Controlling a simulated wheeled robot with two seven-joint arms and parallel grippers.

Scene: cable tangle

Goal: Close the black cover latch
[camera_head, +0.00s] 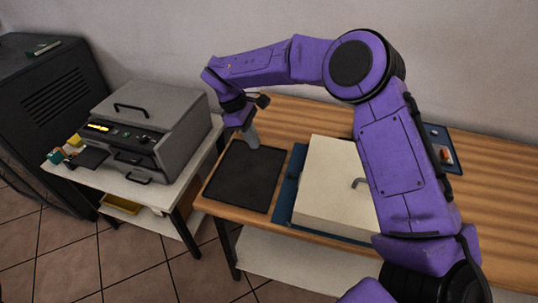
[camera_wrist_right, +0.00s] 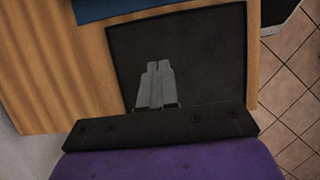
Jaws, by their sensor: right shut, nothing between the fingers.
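The grey machine (camera_head: 165,110) stands on the white side table at left. It has a black handle (camera_head: 130,107) on its lid and black handles on its front, an upper one (camera_head: 128,157) and a lower one (camera_head: 138,177). I cannot tell which black part is the cover latch. My right gripper (camera_head: 252,141) points down over the far part of the black mat (camera_head: 240,180), to the right of the machine and apart from it. It is shut and empty; its fingers show together in the right wrist view (camera_wrist_right: 158,66). My left gripper is not in view.
A cream box (camera_head: 325,185) with a grey handle sits on a blue base on the wooden table (camera_head: 490,190). A blue tray (camera_head: 437,135) lies behind my right arm. A black cabinet (camera_head: 45,100) stands far left. A gap separates the two tables.

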